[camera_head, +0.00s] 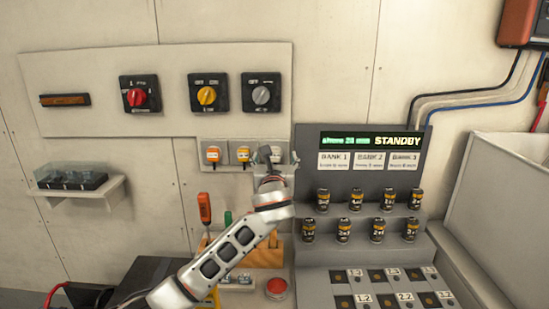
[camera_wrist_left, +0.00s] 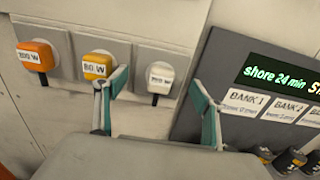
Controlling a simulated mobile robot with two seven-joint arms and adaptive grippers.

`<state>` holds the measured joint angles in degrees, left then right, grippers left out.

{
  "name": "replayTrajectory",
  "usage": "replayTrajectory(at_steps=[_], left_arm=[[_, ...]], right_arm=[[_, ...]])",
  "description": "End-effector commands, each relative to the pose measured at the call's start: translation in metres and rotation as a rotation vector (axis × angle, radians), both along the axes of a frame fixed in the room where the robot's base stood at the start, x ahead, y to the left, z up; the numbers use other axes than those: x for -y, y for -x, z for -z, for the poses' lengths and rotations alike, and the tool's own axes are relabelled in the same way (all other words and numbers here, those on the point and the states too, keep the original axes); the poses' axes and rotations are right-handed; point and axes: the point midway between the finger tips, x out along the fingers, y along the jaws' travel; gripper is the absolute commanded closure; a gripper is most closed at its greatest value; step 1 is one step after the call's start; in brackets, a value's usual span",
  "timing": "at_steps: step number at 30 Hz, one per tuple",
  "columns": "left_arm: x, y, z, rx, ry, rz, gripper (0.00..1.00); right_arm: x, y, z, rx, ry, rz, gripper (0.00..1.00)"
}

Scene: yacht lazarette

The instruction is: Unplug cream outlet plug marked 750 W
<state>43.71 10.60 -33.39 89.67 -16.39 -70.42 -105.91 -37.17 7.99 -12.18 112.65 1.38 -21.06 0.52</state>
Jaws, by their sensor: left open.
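The cream plug (camera_wrist_left: 160,77) sits in the rightmost of three wall outlets, with a dark cord below it. Its label seems to read 750 W but is small and blurred. In the head view it is largely hidden by my left gripper (camera_head: 272,162). My left gripper (camera_wrist_left: 159,92) is open, its two teal-edged fingers apart. In the left wrist view the cream plug appears between the fingertips; I cannot tell how far in front of them it is. My right gripper is not in view.
A yellow plug (camera_wrist_left: 97,66) marked 80 W is close to the left finger; an orange plug (camera_wrist_left: 36,56) is farther left. A grey console (camera_head: 308,139) with a STANDBY display stands right. A tool block (camera_head: 262,255) and red button (camera_head: 276,287) are below.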

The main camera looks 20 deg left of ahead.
Motion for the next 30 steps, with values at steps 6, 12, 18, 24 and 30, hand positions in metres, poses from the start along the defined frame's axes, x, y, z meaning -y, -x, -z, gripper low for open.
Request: replayTrajectory(at_steps=[6, 12, 18, 24, 30], left_arm=[[0.000, 0.000, 0.000, 0.000, 0.000, 0.000, 0.73], [0.000, 0.000, 0.000, 0.000, 0.000, 0.000, 1.00], [0.001, 0.004, 0.000, -0.001, 0.000, 0.001, 1.00], [0.003, 0.011, -0.001, 0.000, 0.000, 0.001, 1.00], [0.005, 0.018, -0.001, 0.000, -0.001, 0.000, 1.00]], right_arm=[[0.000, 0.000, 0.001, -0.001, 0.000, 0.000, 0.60], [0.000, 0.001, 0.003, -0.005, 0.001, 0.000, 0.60], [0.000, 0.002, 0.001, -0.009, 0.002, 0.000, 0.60], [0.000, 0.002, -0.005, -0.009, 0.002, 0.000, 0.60], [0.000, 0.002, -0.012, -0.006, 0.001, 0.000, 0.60]])
